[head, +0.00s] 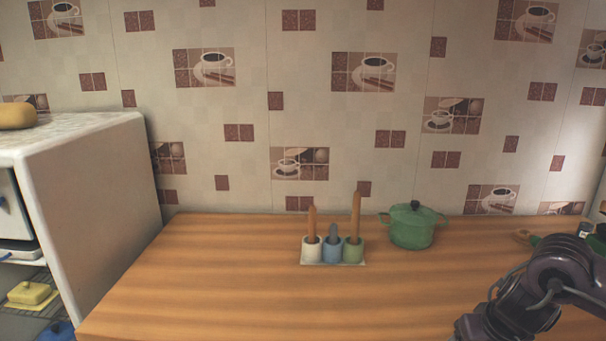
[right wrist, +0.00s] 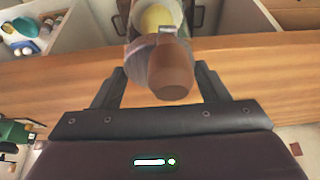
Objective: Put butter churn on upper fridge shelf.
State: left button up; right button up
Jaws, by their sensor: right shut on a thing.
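In the right wrist view, my right gripper (right wrist: 160,72) is shut on a brown, rounded thing with a greyish part, which I take to be the butter churn (right wrist: 173,72). A pale yellow round shape shows just beyond it. In the head view only part of my right arm shows at the lower right; the churn is not seen there. The white fridge (head: 95,190) stands at the left edge, with its open front partly cut off. Inside, a yellow butter dish (head: 29,292) sits on a wire shelf (head: 50,307). My left gripper is not in view.
A yellow-brown loaf-like thing (head: 17,115) lies on the fridge top. On the wooden counter (head: 220,290) stand a three-cup utensil holder (head: 333,250) and a green lidded pot (head: 412,227). The counter between fridge and holder is clear. Open drawers (right wrist: 58,40) show in the right wrist view.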

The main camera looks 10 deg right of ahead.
jog(key=a+n+y, duration=0.3)
jog(key=a+n, duration=0.6)
jog(key=a, duration=1.3)
jog(key=w+m, duration=0.1)
jog(key=m, duration=0.1)
jog(key=w+m+h, duration=0.1)
jog(key=m, duration=0.1)
jog(key=w+m, duration=0.1)
jog(key=m, duration=0.1)
jog(key=shift+w+d+r+h, duration=0.15)
jog(key=shift+w+d+h, duration=0.15)
jog(key=shift+h, duration=0.1)
